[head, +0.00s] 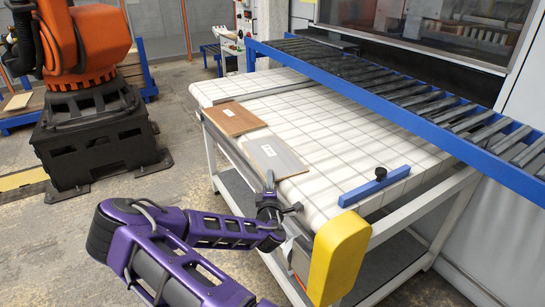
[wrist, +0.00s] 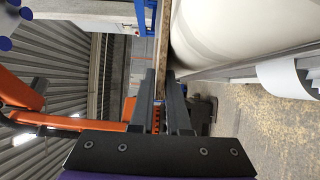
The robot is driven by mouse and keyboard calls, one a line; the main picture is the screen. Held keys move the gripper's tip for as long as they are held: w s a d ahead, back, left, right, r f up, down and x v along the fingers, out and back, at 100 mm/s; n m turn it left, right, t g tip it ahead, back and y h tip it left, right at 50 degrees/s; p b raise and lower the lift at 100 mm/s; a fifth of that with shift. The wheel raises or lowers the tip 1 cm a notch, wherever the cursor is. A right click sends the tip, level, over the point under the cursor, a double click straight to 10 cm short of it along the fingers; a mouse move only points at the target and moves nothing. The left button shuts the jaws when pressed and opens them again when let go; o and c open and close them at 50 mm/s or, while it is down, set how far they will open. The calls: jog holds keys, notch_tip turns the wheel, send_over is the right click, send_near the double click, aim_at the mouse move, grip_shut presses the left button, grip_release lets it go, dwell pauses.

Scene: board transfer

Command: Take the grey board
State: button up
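The grey board (head: 274,157) lies flat on the white gridded belt of the table, near its front left edge, with a small pale label on top. My gripper (head: 270,180) is at the near edge of this board. In the wrist view my gripper (wrist: 161,76) has its two dark fingers apart. A thin brownish board edge (wrist: 166,40) shows edge-on in line with the gap between them. I cannot tell whether the fingers touch it.
A brown board (head: 233,119) lies just beyond the grey one. A blue bar with a black knob (head: 375,185) lies on the belt to the right. A yellow rounded guard (head: 338,258) stands at the table's near corner. A blue roller conveyor (head: 400,105) runs along the back.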

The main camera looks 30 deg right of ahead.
grip_shut()
dwell(0.5)
jog(key=shift+r, duration=0.15)
dwell(0.7)
notch_tip(320, 180, up, 16)
jog(key=p, duration=0.1)
jog(key=shift+p, duration=0.3)
dwell(0.3)
